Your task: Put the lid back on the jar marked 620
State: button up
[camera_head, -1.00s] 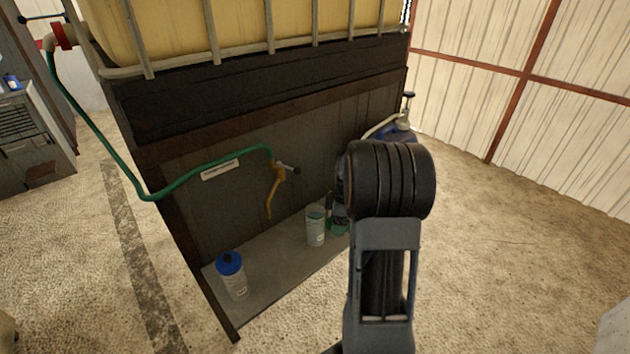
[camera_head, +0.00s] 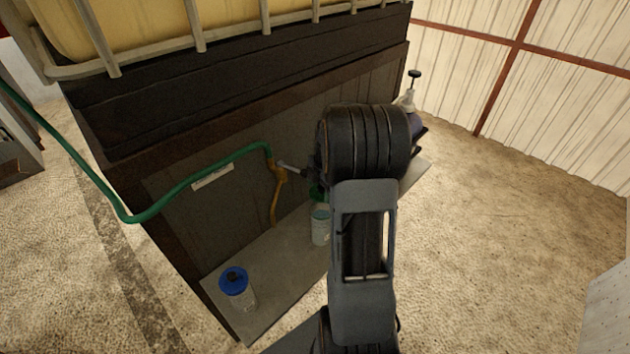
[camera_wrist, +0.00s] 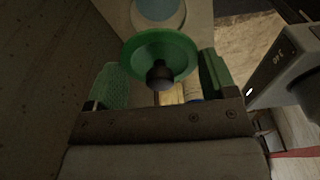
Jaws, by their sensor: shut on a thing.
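The green lid (camera_wrist: 148,52) with a black knob is held between the green pads of my gripper (camera_wrist: 164,82) in the wrist view. An open, pale jar (camera_wrist: 172,22) with a bluish round inside lies just beyond the lid, partly covered by it. In the head view, the pale jar (camera_head: 320,228) stands upright on the grey shelf (camera_head: 275,258), just left of my arm. A bit of green (camera_head: 317,193) shows right above its mouth; my arm hides most of the gripper. I cannot read the jar's marking or tell whether lid and jar touch.
A pump bottle (camera_head: 410,102) is behind my arm. A grey-white labelled thing (camera_wrist: 285,65) is close on the right.

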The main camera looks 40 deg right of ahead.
jog(key=shift+f+b, duration=2.25)
jog(key=shift+f, duration=0.9)
jog(key=shift+d+f+b, duration=0.1)
jog(key=shift+f+b, duration=0.05)
jog(key=shift+b, duration=0.3)
dwell(0.5)
jog(key=o, duration=0.8)
jog(key=shift+r, duration=0.2)
jog(key=shift+r+p, duration=2.4)
jog(key=shift+r, duration=0.95)
